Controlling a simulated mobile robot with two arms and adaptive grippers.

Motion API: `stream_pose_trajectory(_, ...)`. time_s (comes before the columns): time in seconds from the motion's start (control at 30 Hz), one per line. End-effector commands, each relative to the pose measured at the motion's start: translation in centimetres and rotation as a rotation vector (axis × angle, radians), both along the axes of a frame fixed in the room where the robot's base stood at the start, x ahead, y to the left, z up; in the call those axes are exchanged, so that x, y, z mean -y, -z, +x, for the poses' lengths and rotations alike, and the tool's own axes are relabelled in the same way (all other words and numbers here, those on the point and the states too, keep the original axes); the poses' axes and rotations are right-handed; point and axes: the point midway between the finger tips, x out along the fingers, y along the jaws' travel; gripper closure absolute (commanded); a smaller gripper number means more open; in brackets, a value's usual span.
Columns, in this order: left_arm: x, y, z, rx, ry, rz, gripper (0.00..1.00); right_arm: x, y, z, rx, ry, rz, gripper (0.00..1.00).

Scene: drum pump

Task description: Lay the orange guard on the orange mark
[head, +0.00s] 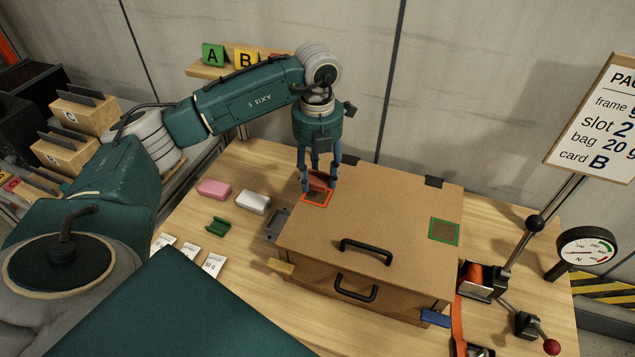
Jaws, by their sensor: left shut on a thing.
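The orange mark (317,199) is an orange-outlined square at the far left corner of the brown box lid (395,210). My left gripper (319,182) points down right over this corner, shut on a dark orange piece, the orange guard (321,177). The guard shows between the fingers at the back edge of the mark. The fingers partly hide it, and I cannot tell whether it touches the lid. My right gripper is not in view.
A green guard (218,227), a pink block (214,189) and a white block (252,202) lie on the table left of the box. A green mark (444,232) is at the lid's right. A gauge (587,247) stands at right.

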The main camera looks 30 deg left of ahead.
Motion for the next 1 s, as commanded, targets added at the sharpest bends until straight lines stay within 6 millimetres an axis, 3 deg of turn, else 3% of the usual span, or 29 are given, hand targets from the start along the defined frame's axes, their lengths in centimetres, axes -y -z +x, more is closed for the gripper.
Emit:
stream_pose_trajectory(0.23, 0.1, 3.5, -0.2, -0.005, 0.000, 0.000, 0.76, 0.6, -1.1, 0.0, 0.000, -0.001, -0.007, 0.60)
stream_pose_trajectory(0.67, 0.0, 4.4, -0.1, -0.002, 0.001, 0.000, 0.76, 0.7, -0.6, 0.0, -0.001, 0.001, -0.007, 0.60)
stream_pose_trajectory(0.7, 0.0, 4.2, -0.1, -0.002, 0.001, 0.000, 0.48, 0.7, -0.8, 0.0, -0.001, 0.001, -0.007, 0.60)
stream_pose_trajectory(0.77, 0.0, 4.2, -0.1, -0.002, 0.001, 0.000, 0.37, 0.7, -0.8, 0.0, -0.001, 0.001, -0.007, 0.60)
stream_pose_trajectory(1.0, 0.0, 4.1, -0.1, -0.002, 0.001, 0.000, 0.37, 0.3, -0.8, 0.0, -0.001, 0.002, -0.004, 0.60)
